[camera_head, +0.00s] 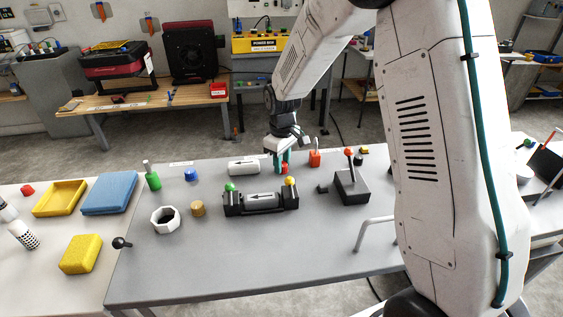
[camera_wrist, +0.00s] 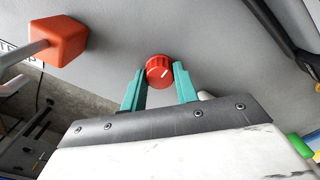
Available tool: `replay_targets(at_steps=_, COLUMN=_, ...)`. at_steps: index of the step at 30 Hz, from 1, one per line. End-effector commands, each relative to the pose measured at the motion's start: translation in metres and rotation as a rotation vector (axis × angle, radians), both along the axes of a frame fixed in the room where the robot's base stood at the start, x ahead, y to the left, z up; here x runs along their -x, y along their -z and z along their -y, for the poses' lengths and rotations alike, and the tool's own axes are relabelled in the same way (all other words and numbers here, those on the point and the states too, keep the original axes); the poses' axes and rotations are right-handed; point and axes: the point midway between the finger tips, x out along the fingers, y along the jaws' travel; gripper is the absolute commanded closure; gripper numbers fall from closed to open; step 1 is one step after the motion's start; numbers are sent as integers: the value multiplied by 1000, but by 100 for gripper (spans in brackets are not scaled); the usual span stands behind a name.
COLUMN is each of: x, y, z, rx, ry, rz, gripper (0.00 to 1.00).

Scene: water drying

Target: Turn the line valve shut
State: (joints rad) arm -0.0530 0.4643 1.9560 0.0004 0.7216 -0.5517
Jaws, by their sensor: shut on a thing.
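A small round red knob (camera_wrist: 159,71) with a white line on its face sits between the two teal fingers of my gripper (camera_wrist: 160,78) in the wrist view. The fingers are shut on it from both sides near their tips. In the head view, my gripper (camera_head: 283,159) points down over the grey table, and the red knob (camera_head: 284,169) shows just below the fingers. A black holder (camera_head: 261,209) carries a grey cylinder (camera_head: 261,200) with an arrow, plus a green and a yellow knob. No label shows which part is the line valve.
An orange-red block (camera_head: 314,159) with a stem stands close right of my gripper; it also shows in the wrist view (camera_wrist: 58,40). A black box (camera_head: 351,187) with a red-tipped lever stands further right. A white cylinder (camera_head: 243,168) lies left of my gripper.

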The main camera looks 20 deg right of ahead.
Motion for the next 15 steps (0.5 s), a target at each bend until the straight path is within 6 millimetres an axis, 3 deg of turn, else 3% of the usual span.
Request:
replay_targets(at_steps=2, x=-1, y=-1, z=0, rx=1, ry=-1, rz=4, gripper=93)
replay_targets(at_steps=3, x=-1, y=-1, z=0, rx=1, ry=-1, rz=4, gripper=65)
replay_targets(at_steps=5, x=-1, y=-1, z=0, rx=0, ry=-1, rz=4, gripper=48)
replay_targets(at_steps=15, x=-1, y=-4, z=0, rx=0, ry=0, rz=2, gripper=48)
